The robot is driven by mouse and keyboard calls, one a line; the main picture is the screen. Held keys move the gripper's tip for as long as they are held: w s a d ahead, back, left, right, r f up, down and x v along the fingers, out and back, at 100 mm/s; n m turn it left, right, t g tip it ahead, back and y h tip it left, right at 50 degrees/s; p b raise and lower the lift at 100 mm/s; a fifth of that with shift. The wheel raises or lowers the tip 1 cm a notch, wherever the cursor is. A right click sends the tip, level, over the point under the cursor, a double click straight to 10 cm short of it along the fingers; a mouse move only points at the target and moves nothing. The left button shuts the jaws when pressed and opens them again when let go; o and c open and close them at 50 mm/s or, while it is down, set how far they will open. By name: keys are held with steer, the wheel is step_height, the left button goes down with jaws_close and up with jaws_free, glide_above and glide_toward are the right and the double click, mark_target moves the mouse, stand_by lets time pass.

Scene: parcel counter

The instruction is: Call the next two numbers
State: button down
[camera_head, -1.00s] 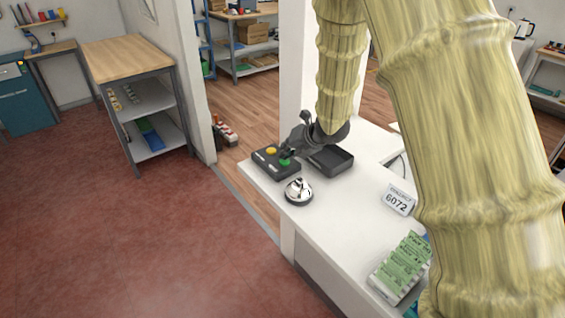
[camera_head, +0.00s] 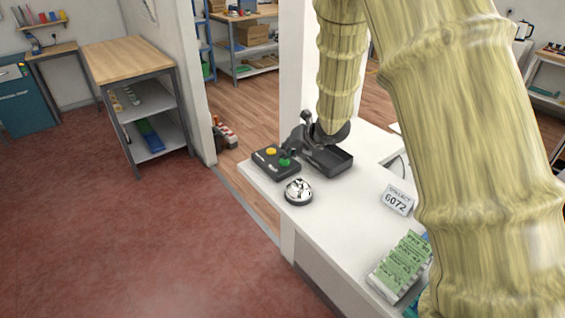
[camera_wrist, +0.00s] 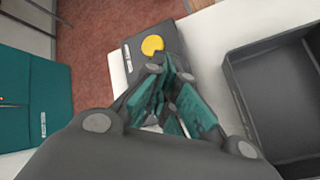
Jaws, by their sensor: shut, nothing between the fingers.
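A black button box (camera_head: 276,162) sits on the white counter, with a yellow button (camera_head: 271,151) and a green button (camera_head: 285,161) on its top. My gripper (camera_head: 291,152) is shut and empty, its fingertips close above the green button; I cannot tell whether they touch it. In the wrist view the yellow button (camera_wrist: 152,45) shows just beyond the shut fingers (camera_wrist: 168,68), which hide the green button. A white sign (camera_head: 397,199) on the counter reads "COLLECT 6072".
A black tray (camera_head: 334,170) stands right beside the box. A silver bell (camera_head: 299,192) stands in front. A stack of green-and-white packs (camera_head: 402,268) lies at the counter's near end. The white counter (camera_head: 345,212) is bare between bell and sign.

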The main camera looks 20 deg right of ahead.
steer(key=shift+f, duration=0.15)
steer(key=shift+w+f+b, duration=0.1)
steer(key=shift+f+b, duration=0.15)
steer(key=shift+b, duration=0.1)
steer(key=shift+f, duration=0.1)
stand_by(0.3)
steer(key=shift+r, duration=0.55)
stand_by(0.3)
step_height(320, 180, up, 6)
steer(key=p, duration=0.4)
stand_by(0.3)
stand_by(1.8)
